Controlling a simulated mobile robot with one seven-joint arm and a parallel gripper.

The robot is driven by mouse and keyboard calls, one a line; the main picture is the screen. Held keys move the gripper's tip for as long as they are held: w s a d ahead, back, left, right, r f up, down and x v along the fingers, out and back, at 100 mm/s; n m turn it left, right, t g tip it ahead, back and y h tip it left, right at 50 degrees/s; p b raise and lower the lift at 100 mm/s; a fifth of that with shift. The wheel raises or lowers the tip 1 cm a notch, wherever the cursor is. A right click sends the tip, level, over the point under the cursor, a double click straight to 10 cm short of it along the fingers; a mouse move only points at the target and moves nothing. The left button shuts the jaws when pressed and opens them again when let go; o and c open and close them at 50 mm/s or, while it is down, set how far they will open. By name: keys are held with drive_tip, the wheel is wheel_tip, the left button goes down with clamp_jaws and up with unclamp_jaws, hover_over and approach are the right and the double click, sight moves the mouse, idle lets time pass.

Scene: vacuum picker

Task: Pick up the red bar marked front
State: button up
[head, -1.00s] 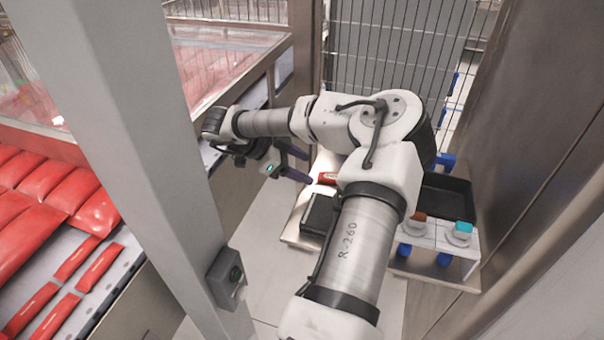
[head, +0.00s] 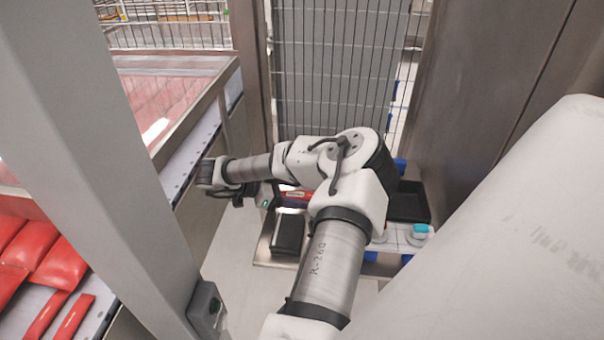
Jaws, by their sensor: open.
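A small red bar with a pale label (head: 297,195) lies beyond my gripper, on or by the low metal stand. My arm hides part of it, and its marking is too small to read.
A black box (head: 288,234) sits on the metal stand (head: 262,252). A black tray (head: 408,203) and a teal-topped button (head: 420,230) are right of my arm. A grey post (head: 110,140) stands left, a wire fence (head: 340,70) behind. Some floor at lower middle is clear.

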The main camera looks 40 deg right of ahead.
drive_tip(key=shift+c, duration=0.3)
drive_tip(key=c, duration=1.1)
drive_tip(key=shift+c, duration=0.2)
